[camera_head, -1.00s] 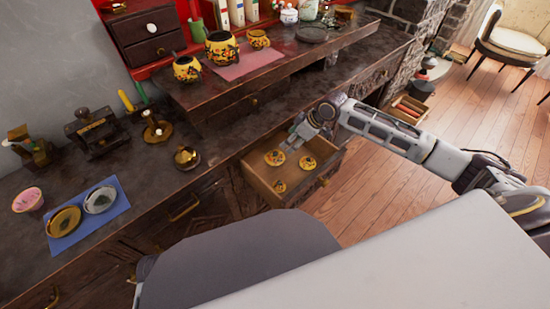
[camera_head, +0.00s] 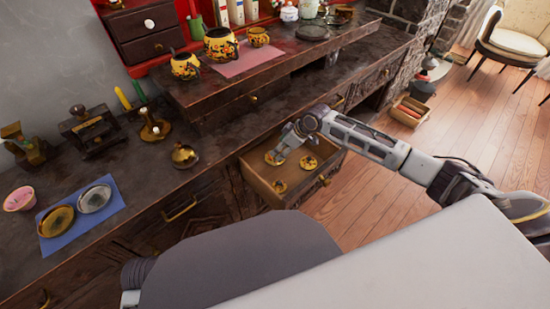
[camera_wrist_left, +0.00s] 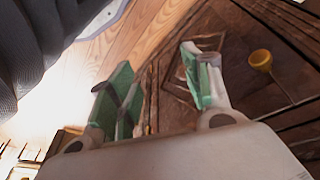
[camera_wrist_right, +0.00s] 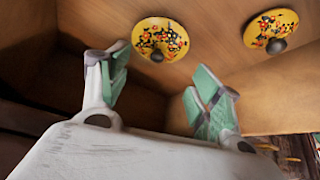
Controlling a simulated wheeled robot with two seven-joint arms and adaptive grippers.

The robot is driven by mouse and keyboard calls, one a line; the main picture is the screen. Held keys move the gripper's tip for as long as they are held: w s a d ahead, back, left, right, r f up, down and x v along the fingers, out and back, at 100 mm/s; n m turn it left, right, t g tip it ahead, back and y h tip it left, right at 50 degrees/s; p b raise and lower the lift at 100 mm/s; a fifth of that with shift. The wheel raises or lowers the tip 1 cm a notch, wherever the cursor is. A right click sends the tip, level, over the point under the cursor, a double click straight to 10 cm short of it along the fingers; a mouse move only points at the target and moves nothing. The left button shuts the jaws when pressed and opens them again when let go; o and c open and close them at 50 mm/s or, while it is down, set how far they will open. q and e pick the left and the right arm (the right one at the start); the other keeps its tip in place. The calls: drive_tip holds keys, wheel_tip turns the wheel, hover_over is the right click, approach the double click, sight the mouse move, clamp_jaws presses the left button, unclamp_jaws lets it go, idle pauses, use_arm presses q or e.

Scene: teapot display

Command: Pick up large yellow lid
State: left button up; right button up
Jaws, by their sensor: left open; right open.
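Yellow lids with dark floral patterns and dark knobs lie in the open wooden drawer (camera_head: 262,190): one at the back left (camera_head: 270,159), one at the right (camera_head: 308,162) and one at the front (camera_head: 279,186). I cannot tell which is the large one. My right gripper (camera_head: 281,147) is open above the back-left lid and partly covers it. In the right wrist view, one lid (camera_wrist_right: 160,36) shows just beyond the open fingers (camera_wrist_right: 160,62), and another lid (camera_wrist_right: 271,28) is to the right. My left gripper (camera_wrist_left: 157,58) is open and empty, near dark cabinet fronts.
Yellow floral pots (camera_head: 220,44) stand on the raised shelf. A blue mat (camera_head: 103,213) with two round dishes, a brass lidded pot (camera_head: 185,156) and a candle holder (camera_head: 153,125) are on the counter. The drawer walls surround the lids closely.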

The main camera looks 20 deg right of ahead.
use_arm(q)
drive_tip(key=shift+w, duration=0.1)
use_arm(e)
drive_tip(key=shift+w+a+f, duration=0.1)
drive_tip(key=shift+w+f, duration=0.05)
drive_tip(key=shift+f, duration=0.05)
drive_tip(key=shift+w+f+b, duration=0.1)
drive_tip(key=shift+f+b, duration=0.15)
drive_tip(key=shift+b, duration=0.1)
drive_tip(key=shift+w+a+f+b, duration=0.2)
drive_tip(key=shift+w+f+b, duration=0.15)
drive_tip(key=shift+f, duration=0.3)
drive_tip(key=shift+b+x, duration=0.4)
drive_tip(key=shift+x, duration=0.4)
drive_tip(key=shift+w+f, duration=0.1)
drive_tip(key=shift+f, duration=0.1)
drive_tip(key=shift+a+f, duration=0.15)
drive_tip(key=shift+f, duration=0.05)
use_arm(q)
drive_tip(key=shift+d+r+t, duration=0.4)
drive_tip(key=shift+r, duration=0.05)
drive_tip(key=shift+w+r, duration=0.1)
drive_tip(key=shift+r, duration=0.05)
